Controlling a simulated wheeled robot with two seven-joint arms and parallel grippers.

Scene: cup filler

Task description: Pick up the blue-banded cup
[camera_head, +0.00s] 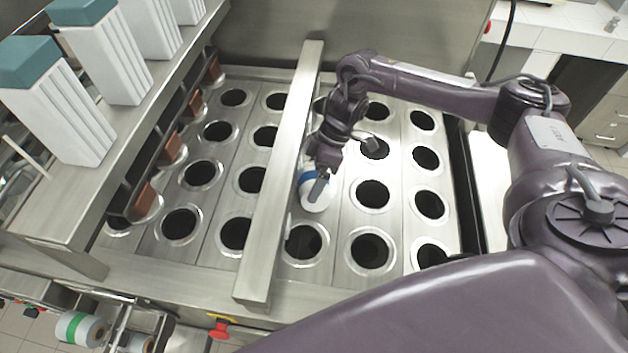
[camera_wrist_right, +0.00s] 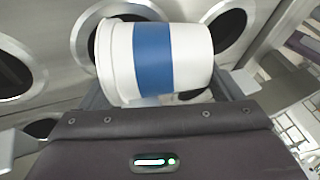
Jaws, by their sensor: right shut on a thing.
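The blue-banded cup (camera_head: 313,200) is white with a blue band and shows at the right gripper in the head view, beside the long metal bar. In the right wrist view the cup (camera_wrist_right: 160,58) lies across the picture, its rim to the left and its blue band in the middle. My right gripper (camera_head: 318,188) is shut on the cup, with a finger across its side. The gripper hides part of the cup in the head view, and I cannot tell whether the cup touches the plate. My left gripper is not in view.
A metal plate with several rows of round holes (camera_head: 372,193) lies under the gripper. A raised metal bar (camera_head: 278,180) crosses it just left of the cup. White boxes with teal tops (camera_head: 58,100) stand on a ledge at left. A red knob (camera_head: 219,330) is at the front.

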